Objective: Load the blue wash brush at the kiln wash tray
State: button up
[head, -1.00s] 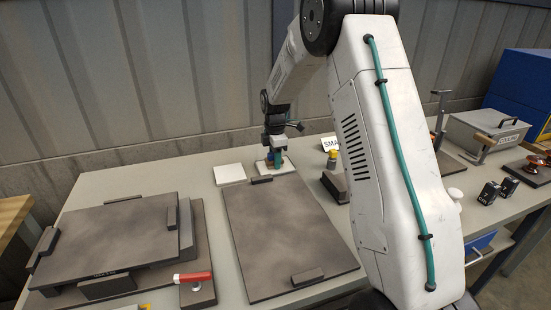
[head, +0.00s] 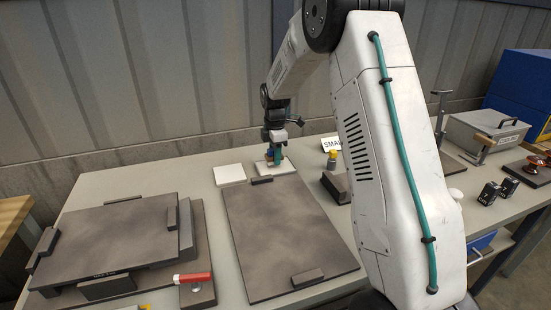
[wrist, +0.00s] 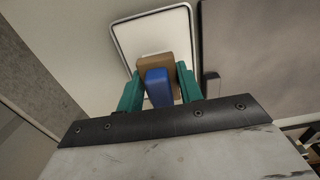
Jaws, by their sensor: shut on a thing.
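My gripper (wrist: 158,92) has its two green fingers shut on the blue wash brush (wrist: 158,88). The brush shows a blue handle and a tan head at its far end in the wrist view. The kiln wash tray (wrist: 150,32) is white with a dark rim line, and the brush head overlaps it in that view. In the head view my gripper (head: 273,155) is low over the tray (head: 287,167) at the back of the bench. I cannot tell whether the brush head touches the tray's contents.
A white slab (head: 229,174) lies just left of the tray. A large dark plate (head: 285,235) with small blocks lies in front. A yellow-topped item (head: 332,158) stands to the right. A red-handled tool (head: 192,277) and stacked dark plates (head: 110,240) are at left.

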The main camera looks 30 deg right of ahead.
jog(key=shift+r, duration=2.55)
